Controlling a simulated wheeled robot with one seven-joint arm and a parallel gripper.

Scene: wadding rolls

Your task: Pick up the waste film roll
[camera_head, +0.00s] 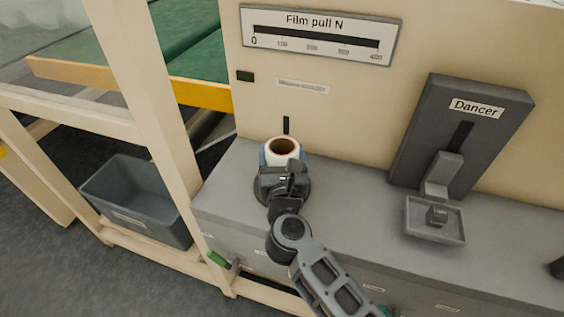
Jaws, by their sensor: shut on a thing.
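The waste film roll (284,147) stands upright on the grey ledge (340,198), close to the cream panel. It is white and blue with a brown ring around a dark core at its top. My gripper (283,170) is at the near side of the roll and is shut on it. The gripper hides the roll's lower front, so I cannot tell whether its base touches the ledge.
A dark grey Dancer unit (455,125) with a small tray (435,220) stands to the right. The Film pull gauge (318,35) is on the panel above. A grey bin (140,198) sits lower left behind a cream frame post (150,120). The ledge between roll and Dancer is clear.

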